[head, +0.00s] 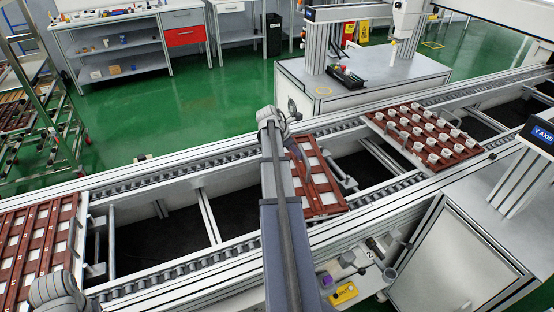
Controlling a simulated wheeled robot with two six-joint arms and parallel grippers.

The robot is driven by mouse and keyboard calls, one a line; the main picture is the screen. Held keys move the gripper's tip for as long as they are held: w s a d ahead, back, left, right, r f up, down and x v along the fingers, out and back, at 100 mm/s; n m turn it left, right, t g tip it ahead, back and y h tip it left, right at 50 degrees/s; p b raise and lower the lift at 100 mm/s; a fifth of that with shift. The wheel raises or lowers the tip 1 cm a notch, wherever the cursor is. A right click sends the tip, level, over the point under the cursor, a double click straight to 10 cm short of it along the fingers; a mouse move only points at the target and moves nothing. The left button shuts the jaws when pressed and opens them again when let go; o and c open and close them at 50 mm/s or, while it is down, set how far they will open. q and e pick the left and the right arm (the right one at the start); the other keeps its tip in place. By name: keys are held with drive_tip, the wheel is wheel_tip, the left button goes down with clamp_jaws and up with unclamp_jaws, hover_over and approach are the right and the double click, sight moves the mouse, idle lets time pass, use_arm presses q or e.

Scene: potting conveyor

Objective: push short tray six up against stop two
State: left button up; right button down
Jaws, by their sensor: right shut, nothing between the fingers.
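A short brown tray with pale slots (322,194) lies across the conveyor rails in the middle of the head view. Its number cannot be read, and my right arm hides its left part. A grey stop (345,181) stands just right of the tray, between the rails; a "2" marks the front rail below it. I cannot tell whether tray and stop touch. My right gripper (304,172) is shut and empty, low at the tray's left part; its contact with the tray is unclear. My left gripper is not in view; only a grey arm part shows at lower left.
A brown tray with several white pots (430,133) lies farther right on the conveyor. Another brown tray (38,236) lies at far left, beside another stop (93,269). The rails between the left and middle trays are bare. A yellow block (343,293) sits at the front.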

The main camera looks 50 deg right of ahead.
drive_tip(key=shift+s+d, duration=0.35)
drive_tip(key=shift+d, duration=0.25)
drive_tip(key=shift+s+d, duration=0.35)
drive_tip(key=shift+d, duration=0.25)
drive_tip(key=a, duration=0.1)
drive_tip(key=w+a, duration=0.2)
drive_tip(key=a, duration=0.1)
drive_tip(key=shift+w+r, duration=0.1)
drive_tip(key=p+v, duration=0.8)
drive_tip(key=v, duration=0.1)
drive_tip(key=shift+r+p, duration=0.3)
drive_tip(key=shift+r, duration=0.05)
drive_tip(key=shift+a, duration=0.15)
